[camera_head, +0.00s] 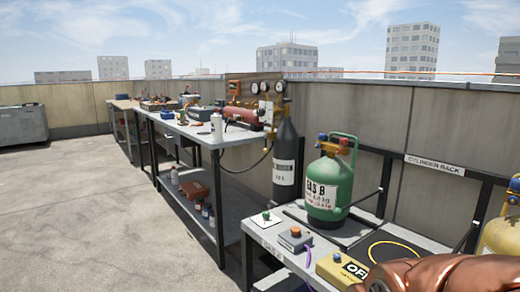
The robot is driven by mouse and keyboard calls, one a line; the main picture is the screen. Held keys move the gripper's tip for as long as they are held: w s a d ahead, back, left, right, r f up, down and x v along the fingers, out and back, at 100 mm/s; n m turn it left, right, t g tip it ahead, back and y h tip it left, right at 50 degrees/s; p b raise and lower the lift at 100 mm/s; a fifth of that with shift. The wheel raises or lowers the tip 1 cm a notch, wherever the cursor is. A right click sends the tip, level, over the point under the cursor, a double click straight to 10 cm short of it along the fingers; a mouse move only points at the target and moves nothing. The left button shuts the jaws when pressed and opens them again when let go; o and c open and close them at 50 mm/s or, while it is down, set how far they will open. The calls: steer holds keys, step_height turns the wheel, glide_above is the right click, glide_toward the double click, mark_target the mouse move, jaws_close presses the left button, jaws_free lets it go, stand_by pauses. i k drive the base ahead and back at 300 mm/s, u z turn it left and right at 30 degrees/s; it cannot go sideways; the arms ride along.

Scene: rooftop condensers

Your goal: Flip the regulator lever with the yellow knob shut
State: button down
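I cannot make out a lever with a yellow knob for certain. A regulator with several round gauges (267,88) stands at the near end of the long workbench, beside a dark grey cylinder (286,145); its levers are too small to tell. A yellow box with a sign reading "OFF" (341,269) sits on the near low table. A copper-coloured rounded shape, seemingly part of my arm, fills the bottom right corner. My gripper's fingers are not in view.
A yellow cylinder (501,236) is cut off at the right edge. A grey box with an orange button (295,239) sits on the near table. Open floor (85,200) lies at left.

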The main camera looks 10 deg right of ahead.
mark_target(265, 151)
steer(key=u, duration=0.2)
steer(key=i, duration=0.95)
steer(key=u, duration=0.7)
steer(key=i, duration=0.65)
steer(key=u, duration=0.15)
